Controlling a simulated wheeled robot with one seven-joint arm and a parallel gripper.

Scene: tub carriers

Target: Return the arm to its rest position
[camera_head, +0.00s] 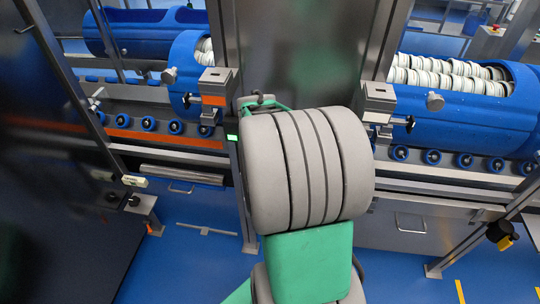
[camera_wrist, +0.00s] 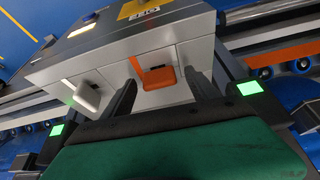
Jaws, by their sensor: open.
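My arm, grey with green parts, fills the middle of the head view. My gripper is mostly hidden behind it there; a small green light shows at the arm's left side. In the wrist view my gripper (camera_wrist: 163,88) is open, with its two dark fingers apart and nothing held between them. Beyond the fingertips is a grey metal box (camera_wrist: 120,45) with an orange block (camera_wrist: 156,78) on its near face, seen between the fingers. I cannot tell whether the fingers touch the box.
Blue tubs (camera_head: 480,120) holding white ring-shaped pieces (camera_head: 455,72) lie along a roller rail (camera_head: 432,157). A grey post with a clamp block (camera_head: 379,98) stands right of my arm. A dark panel rises at left. Blue floor (camera_head: 190,255) is open below.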

